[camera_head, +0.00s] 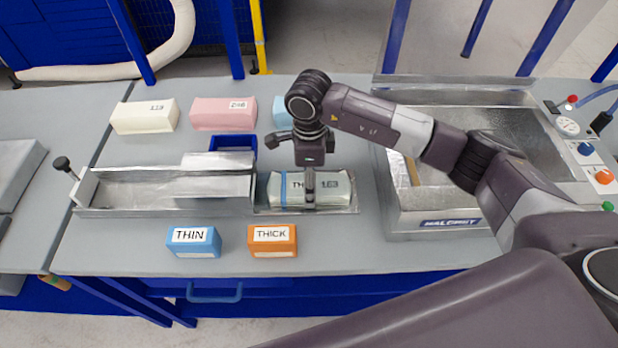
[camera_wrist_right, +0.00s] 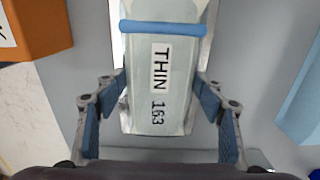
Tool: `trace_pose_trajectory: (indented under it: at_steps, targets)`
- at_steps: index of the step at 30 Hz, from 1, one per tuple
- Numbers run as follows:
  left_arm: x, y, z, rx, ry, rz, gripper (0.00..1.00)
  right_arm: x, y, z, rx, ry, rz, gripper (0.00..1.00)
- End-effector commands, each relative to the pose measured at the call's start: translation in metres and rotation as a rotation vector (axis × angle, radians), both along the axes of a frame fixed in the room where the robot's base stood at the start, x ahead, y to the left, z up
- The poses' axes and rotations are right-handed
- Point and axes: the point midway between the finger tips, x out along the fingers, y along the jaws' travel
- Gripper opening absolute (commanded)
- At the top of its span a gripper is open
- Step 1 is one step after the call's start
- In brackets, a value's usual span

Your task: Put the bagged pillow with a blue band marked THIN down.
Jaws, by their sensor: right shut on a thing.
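The bagged pillow (camera_head: 340,188) is pale green-grey in a clear bag, with a blue band near its left end. It is at the right end of a metal trough (camera_head: 160,207); whether it rests on the floor there or hangs just above it, I cannot tell. In the wrist view the pillow (camera_wrist_right: 160,60) shows its blue band and a label reading THIN 163. My right gripper (camera_head: 310,180) comes from above and is shut on the pillow, a finger on each side (camera_wrist_right: 160,98). One finger partly hides the label in the head view. My left gripper is not in view.
A blue THIN block (camera_head: 193,242) and an orange THICK block (camera_head: 273,240) stand in front of the trough. Cream (camera_head: 145,117), pink (camera_head: 223,114) and light-blue (camera_head: 283,112) blocks stand behind. A metal machine (camera_head: 430,222) is on the right. A black-knobbed handle (camera_head: 63,165) is at the trough's left end.

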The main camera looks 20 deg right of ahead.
Motion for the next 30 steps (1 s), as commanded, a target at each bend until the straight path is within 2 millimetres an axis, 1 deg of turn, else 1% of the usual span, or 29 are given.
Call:
trace_pose_trajectory:
  at_steps: [6, 10, 11, 15, 23, 27, 29, 30]
  targets:
    - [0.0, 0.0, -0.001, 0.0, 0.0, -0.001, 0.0, 0.0, 0.001, 0.0, 0.001, -0.001, 0.001, 0.46]
    - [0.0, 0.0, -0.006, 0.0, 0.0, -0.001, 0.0, 0.0, 0.0, -0.005, 0.001, -0.001, 0.001, 0.46]
    - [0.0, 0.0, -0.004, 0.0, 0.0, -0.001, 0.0, 0.0, 0.001, -0.003, 0.001, -0.001, 0.001, 0.66]
    - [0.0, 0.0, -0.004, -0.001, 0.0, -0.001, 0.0, 0.0, 0.001, -0.002, 0.001, -0.001, 0.001, 0.8]
    - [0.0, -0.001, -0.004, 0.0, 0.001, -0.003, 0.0, 0.0, 0.0, -0.002, 0.001, 0.0, 0.0, 0.8]
    - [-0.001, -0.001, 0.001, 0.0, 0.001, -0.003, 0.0, 0.001, 0.0, 0.004, 0.002, -0.002, 0.0, 0.8]
    - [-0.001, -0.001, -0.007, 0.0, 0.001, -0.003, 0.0, 0.002, 0.001, 0.01, 0.003, -0.006, 0.002, 0.8]
    - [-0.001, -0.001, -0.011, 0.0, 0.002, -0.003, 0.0, 0.002, 0.001, 0.016, 0.002, -0.007, 0.001, 0.8]
